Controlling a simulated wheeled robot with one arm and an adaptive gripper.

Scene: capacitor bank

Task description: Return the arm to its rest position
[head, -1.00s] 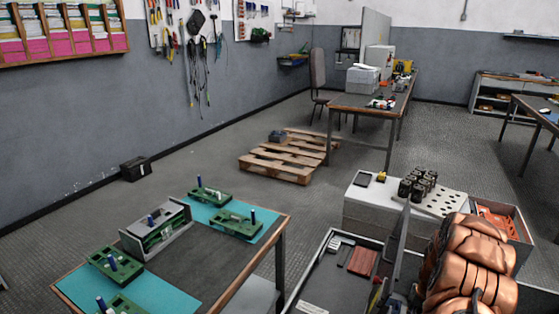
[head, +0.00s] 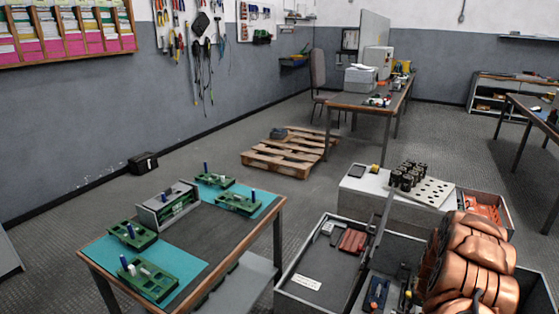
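My arm (head: 472,262) shows at the lower right as a bulky, folded, copper-coloured shape with dark bands. It covers part of the bins behind it. My gripper does not show in the head view, so I cannot see its fingers or whether it holds anything. Several dark cylindrical capacitors (head: 408,176) stand on a light plate with holes (head: 433,192), on a pale box (head: 372,201) just beyond the arm.
A table (head: 212,262) with teal mats and green circuit boards stands at the lower left. A grey tool tray (head: 312,292) lies between it and my arm. A wooden pallet (head: 283,158) and a workbench (head: 350,101) stand farther back. Open floor (head: 225,160) lies between.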

